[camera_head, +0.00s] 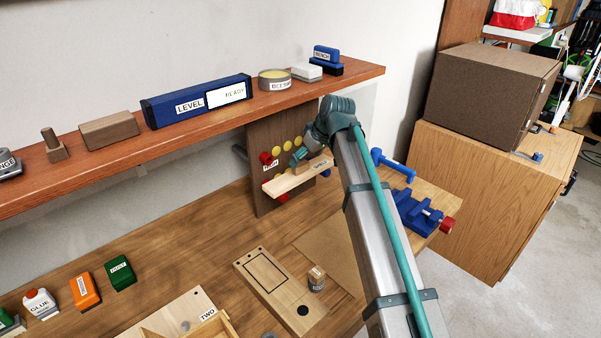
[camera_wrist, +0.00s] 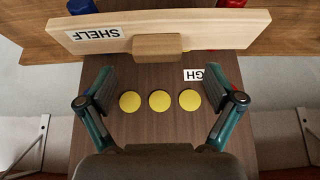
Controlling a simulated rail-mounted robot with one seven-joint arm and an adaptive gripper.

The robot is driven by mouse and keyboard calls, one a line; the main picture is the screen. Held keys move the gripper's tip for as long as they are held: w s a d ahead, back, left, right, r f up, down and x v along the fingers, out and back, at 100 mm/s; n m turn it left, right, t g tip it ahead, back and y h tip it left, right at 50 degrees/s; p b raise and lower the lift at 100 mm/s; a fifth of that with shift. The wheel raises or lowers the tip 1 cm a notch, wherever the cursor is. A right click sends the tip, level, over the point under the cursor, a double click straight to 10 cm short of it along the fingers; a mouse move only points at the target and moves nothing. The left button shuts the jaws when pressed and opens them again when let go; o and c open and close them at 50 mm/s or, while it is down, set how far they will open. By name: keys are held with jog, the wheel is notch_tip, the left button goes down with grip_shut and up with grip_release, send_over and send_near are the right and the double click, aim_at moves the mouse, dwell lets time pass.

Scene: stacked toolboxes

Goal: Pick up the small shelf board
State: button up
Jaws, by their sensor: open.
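The small shelf board (camera_head: 285,184) is a pale wooden board in front of a brown upright panel (camera_head: 262,195). In the wrist view the board (camera_wrist: 225,30) lies across the top, its SHELF label upside down, with a brown block handle (camera_wrist: 157,46) at its middle. My gripper (camera_wrist: 160,86) is open and empty. Its two fingers are spread to either side of the handle's line, just short of the handle and apart from it. In the head view my gripper (camera_head: 301,155) is beside the board, partly hidden by my arm.
The panel carries yellow discs (camera_wrist: 159,100) and red knobs (camera_head: 266,158). A long red-brown shelf (camera_head: 190,125) with a blue level box (camera_head: 195,103) runs behind and above. A blue vise (camera_head: 415,212) stands right of my arm.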

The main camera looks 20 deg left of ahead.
aim_at(301, 164)
jog(key=shift+p+x, duration=1.2)
jog(key=shift+x, duration=1.35)
jog(key=shift+w, duration=0.15)
jog(key=shift+c, duration=0.4)
jog(key=c, duration=1.3)
